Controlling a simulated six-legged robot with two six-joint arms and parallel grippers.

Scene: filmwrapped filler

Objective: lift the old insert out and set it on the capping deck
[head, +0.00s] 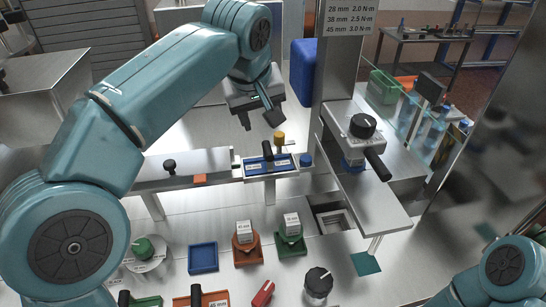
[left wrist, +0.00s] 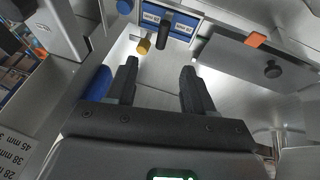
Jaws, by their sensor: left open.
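A blue insert (head: 267,168) with white labels and a black upright handle sits in the metal rail at the middle of the head view; I take it for the old insert. In the left wrist view the blue insert (left wrist: 185,27) is at the top, beyond the fingertips. My left gripper (head: 259,118) is open and empty, above and behind the insert, apart from it. Its two spread fingers show in the left wrist view (left wrist: 159,72). The capping deck seems to be the steel plate (head: 378,205) at right, under the capping head (head: 358,130). My right gripper is out of view.
A yellow knob (head: 279,138) and a blue knob (head: 306,160) stand close to the insert. A steel cover with a black knob (head: 169,166) lies left. Blue tray (head: 203,258), orange holder (head: 247,248) and green holder (head: 291,241) stand in front. A steel column (head: 336,60) rises right.

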